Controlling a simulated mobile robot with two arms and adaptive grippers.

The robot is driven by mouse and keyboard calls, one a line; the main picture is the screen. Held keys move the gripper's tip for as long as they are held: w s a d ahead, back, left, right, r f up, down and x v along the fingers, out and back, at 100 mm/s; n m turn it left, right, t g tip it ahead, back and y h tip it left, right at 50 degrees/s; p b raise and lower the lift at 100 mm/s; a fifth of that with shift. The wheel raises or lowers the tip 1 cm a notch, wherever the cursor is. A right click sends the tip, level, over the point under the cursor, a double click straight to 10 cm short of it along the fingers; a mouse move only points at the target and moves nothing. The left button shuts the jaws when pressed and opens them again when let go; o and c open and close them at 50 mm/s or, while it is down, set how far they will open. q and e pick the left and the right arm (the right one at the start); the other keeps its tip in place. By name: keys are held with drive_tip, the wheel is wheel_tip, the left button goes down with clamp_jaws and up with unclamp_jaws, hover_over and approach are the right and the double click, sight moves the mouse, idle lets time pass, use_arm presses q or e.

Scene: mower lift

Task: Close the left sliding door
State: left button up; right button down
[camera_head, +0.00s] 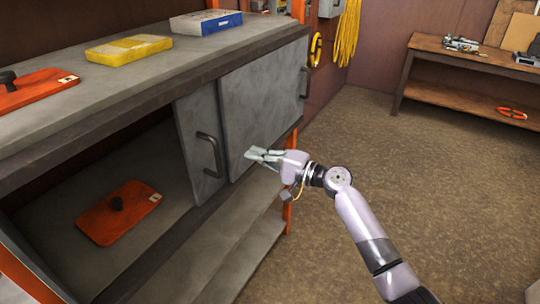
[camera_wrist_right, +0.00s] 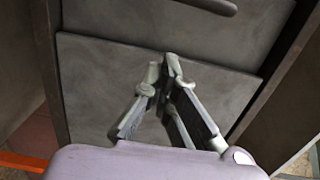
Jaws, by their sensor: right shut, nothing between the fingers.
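The left sliding door (camera_head: 188,125) is a grey panel with a dark vertical handle (camera_head: 211,155). It stands slid to the right, partly hidden behind the right sliding door (camera_head: 262,100), so the left part of the cabinet is open. My right gripper (camera_head: 255,155) is in front of the lower part of the right door, to the right of the left door's handle. Its fingertips are together and empty. In the right wrist view the shut fingers (camera_wrist_right: 167,72) point at a grey panel (camera_wrist_right: 85,85), and a dark bar like a handle (camera_wrist_right: 210,4) shows at the top edge. My left gripper is out of view.
A red-orange case (camera_head: 118,212) lies inside the open compartment. Another red case (camera_head: 35,90), a yellow box (camera_head: 128,49) and a blue box (camera_head: 205,22) lie on the cabinet top. A wooden workbench (camera_head: 450,75) stands at the back right. The floor between is clear.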

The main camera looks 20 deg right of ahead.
drive_tip(key=a+p, duration=0.1)
drive_tip(key=a, duration=0.1)
drive_tip(key=a+p, duration=0.2)
drive_tip(key=a, duration=0.1)
drive_tip(key=shift+w+a, duration=0.25)
drive_tip(key=shift+a, duration=0.1)
drive_tip(key=shift+f, duration=0.1)
